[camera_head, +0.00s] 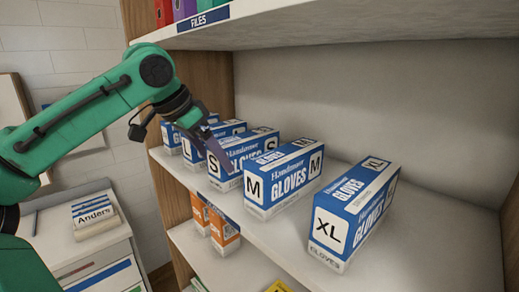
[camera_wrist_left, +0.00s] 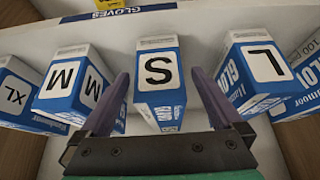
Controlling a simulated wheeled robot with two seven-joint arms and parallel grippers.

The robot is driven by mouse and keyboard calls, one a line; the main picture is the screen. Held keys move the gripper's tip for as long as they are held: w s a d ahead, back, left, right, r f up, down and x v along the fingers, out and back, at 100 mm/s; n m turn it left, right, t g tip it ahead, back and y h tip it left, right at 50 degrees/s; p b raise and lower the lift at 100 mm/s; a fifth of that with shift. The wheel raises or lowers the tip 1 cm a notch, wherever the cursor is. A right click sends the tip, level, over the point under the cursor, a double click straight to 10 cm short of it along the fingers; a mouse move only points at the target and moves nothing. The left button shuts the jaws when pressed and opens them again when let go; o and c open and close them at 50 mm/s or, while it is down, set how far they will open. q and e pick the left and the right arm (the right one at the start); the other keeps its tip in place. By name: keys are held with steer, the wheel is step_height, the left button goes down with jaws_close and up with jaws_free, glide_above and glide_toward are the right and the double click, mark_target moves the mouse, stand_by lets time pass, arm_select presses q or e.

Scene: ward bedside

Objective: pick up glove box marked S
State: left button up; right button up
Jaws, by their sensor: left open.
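The blue and white glove box marked S (camera_head: 228,174) stands on the shelf between the L and M boxes, partly covered by my left gripper in the head view. My left gripper (camera_head: 213,150) is at the upper front of this box, open and empty. In the left wrist view the S box (camera_wrist_left: 161,82) appears upside down and centred between the two open fingers (camera_wrist_left: 160,100), with a gap on each side. I cannot tell how far the fingertips reach along it. My right gripper is in neither view.
The M box (camera_head: 283,181) and XL box (camera_head: 355,212) stand to the right on the shelf (camera_head: 275,237). The L box (camera_head: 192,148) is to the left. Another shelf board (camera_head: 280,28) lies overhead, and a wooden side panel (camera_head: 140,22) is at left. Orange boxes (camera_head: 222,232) stand below.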

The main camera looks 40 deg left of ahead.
mark_target(222, 142)
arm_select(q)
steer(key=w+p, duration=0.1)
steer(key=w+r+p, duration=0.1)
steer(key=p, duration=0.1)
steer(key=shift+w+r, duration=0.15)
steer(key=shift+w, duration=0.25)
steer(key=w+p, duration=0.2)
steer(key=w, duration=0.1)
steer(key=w+p, duration=0.1)
steer(key=w, duration=0.1)
steer(key=shift+w+d+f, duration=0.25)
steer(key=shift+d, duration=0.05)
steer(key=f, duration=0.2)
steer(key=shift+w+f, duration=0.45)
jaws_close()
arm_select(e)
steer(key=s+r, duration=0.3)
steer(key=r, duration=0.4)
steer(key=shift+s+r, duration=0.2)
